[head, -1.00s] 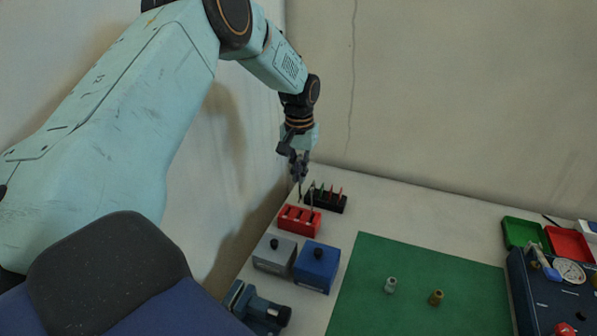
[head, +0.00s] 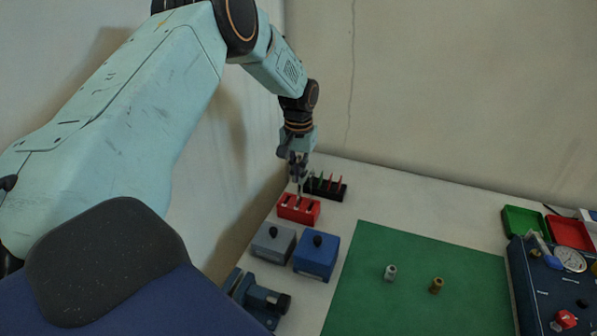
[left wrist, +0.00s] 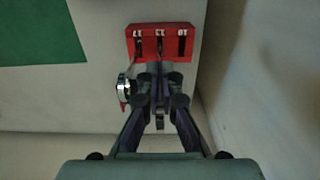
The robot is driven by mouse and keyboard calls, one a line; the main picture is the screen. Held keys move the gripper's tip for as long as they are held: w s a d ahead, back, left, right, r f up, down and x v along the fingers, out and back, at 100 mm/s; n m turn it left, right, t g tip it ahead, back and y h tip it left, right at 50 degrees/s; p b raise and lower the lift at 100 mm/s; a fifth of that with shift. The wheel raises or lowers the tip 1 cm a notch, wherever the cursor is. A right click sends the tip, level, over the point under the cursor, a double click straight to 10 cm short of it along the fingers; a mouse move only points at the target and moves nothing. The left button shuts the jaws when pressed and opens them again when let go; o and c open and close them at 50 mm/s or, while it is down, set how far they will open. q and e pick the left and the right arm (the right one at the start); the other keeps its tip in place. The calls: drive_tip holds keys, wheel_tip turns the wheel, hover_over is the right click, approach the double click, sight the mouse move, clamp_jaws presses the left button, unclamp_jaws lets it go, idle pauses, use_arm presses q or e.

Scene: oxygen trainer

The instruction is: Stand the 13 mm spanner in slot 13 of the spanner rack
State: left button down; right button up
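The red spanner rack (head: 299,209) stands on the table near the left wall. In the left wrist view the rack (left wrist: 136,31) shows slots marked 17, 13 and 10, upside down. My left gripper (head: 298,176) is above the rack, its fingers (left wrist: 162,102) closed around a spanner (left wrist: 160,119). The spanner points toward slot 13; whether its lower end is inside the slot I cannot tell. Another spanner (left wrist: 124,88) with a shiny head stands at slot 17. Slot 10 (left wrist: 182,46) looks empty. My right gripper is not in view.
A black rack (head: 334,192) with red and green tools stands behind. A grey box (head: 272,247), a blue box (head: 315,261) and a vise (head: 262,300) are in front. A green mat (head: 410,265) with two small fittings lies to the right. The wall is close on the left.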

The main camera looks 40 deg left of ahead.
sight(299, 195)
use_arm(q)
drive_tip(key=shift+p, duration=0.7)
idle(1.2)
drive_tip(key=shift+f, duration=0.25)
drive_tip(key=shift+f+b, duration=0.35)
drive_tip(key=shift+b, duration=0.1)
drive_tip(key=shift+f+b, duration=1.2)
drive_tip(key=shift+f, duration=0.7)
drive_tip(key=c, duration=1.4)
unclamp_jaws()
drive_tip(key=shift+c, duration=0.2)
wheel_tip(299, 195, up, 12)
drive_tip(key=shift+s, duration=0.1)
